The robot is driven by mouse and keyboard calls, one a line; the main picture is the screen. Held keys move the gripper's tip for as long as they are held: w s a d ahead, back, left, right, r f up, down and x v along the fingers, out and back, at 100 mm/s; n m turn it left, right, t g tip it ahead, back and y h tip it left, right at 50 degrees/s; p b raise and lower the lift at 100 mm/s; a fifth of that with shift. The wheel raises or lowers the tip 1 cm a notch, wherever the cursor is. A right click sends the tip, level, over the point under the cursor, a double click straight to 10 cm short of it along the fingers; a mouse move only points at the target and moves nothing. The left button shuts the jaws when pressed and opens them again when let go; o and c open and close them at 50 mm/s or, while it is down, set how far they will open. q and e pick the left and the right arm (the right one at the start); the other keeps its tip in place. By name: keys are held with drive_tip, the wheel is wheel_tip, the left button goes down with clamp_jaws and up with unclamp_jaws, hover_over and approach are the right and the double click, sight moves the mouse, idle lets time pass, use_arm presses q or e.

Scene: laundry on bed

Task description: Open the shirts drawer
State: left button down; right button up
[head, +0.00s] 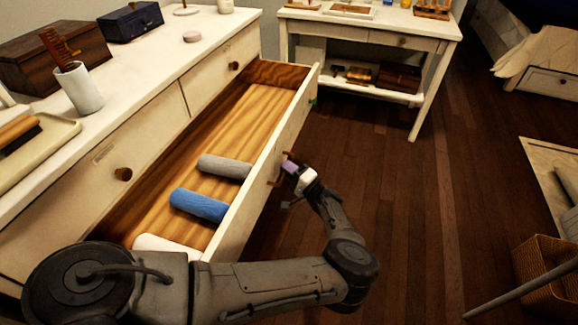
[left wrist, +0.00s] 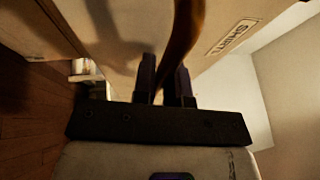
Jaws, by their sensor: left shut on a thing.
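The shirts drawer (head: 268,165) is pulled well out of the white dresser (head: 145,125). Rolled grey (head: 225,167), blue (head: 199,204) and white (head: 166,245) cloths lie inside on its wooden bottom. My left gripper (head: 287,172) is at the drawer's outer front face, shut on its brown handle (left wrist: 182,40). In the left wrist view the handle stands between the two dark fingers of the left gripper (left wrist: 164,82), and a label (left wrist: 233,37) reading "SHIRTS" is on the front beside it. My right gripper is not in view.
Two shut drawers with round knobs (head: 123,174) sit above the open one. Wooden box (head: 50,55), cup with comb (head: 78,90) and tray (head: 40,150) stand on top. A white side table (head: 445,28) is behind; a wicker basket (head: 543,275) is at right. Floor between is clear.

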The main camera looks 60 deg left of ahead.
use_arm(q)
drive_tip(key=shift+w+d, duration=0.2)
drive_tip(key=shift+d, duration=0.1)
drive_tip(key=c, duration=1.4)
unclamp_jaws()
drive_tip(key=shift+s+a, duration=0.2)
drive_tip(key=shift+a, duration=0.05)
drive_tip(key=shift+o, duration=1)
drive_tip(key=shift+w+d, duration=0.1)
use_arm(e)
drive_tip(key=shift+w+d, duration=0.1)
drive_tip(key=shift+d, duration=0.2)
use_arm(q)
drive_tip(key=shift+d, duration=0.1)
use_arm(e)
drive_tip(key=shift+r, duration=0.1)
